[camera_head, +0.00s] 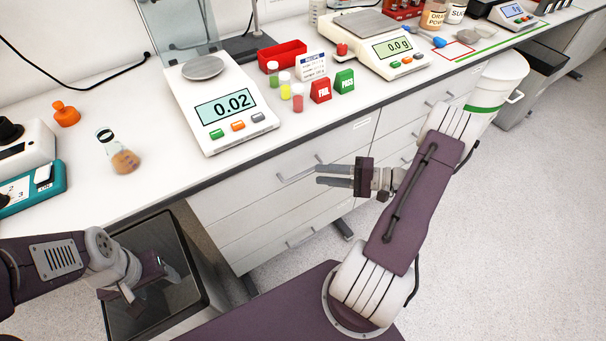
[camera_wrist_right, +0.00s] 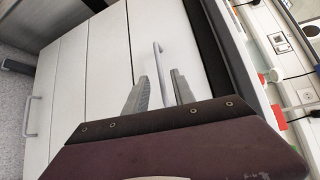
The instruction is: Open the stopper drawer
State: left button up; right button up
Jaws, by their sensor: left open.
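The top drawer (camera_head: 262,182) of the near cabinet column is white and looks shut, with a bar handle (camera_head: 299,171). No readable label marks it as the stopper drawer. My right gripper (camera_head: 318,175) is in front of this drawer, its fingers pointing at the handle. In the right wrist view the fingers (camera_wrist_right: 158,92) are apart, with the handle (camera_wrist_right: 157,62) showing between them; whether they touch it I cannot tell. My left gripper (camera_head: 168,270) is open and empty, low at the left over a dark bin, away from the drawers.
Another drawer handle (camera_head: 300,239) is lower in the same column. The counter above holds a balance (camera_head: 220,105), a flask (camera_head: 121,157), an orange stopper (camera_head: 66,114) and several small vials. A dark bin (camera_head: 196,235) stands at the left; a white bucket (camera_head: 500,82) is at the right.

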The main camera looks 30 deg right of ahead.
aim_at(304, 172)
jog(key=x, duration=0.6)
jog(key=shift+w+a, duration=0.1)
grip_shut()
dwell(1.1)
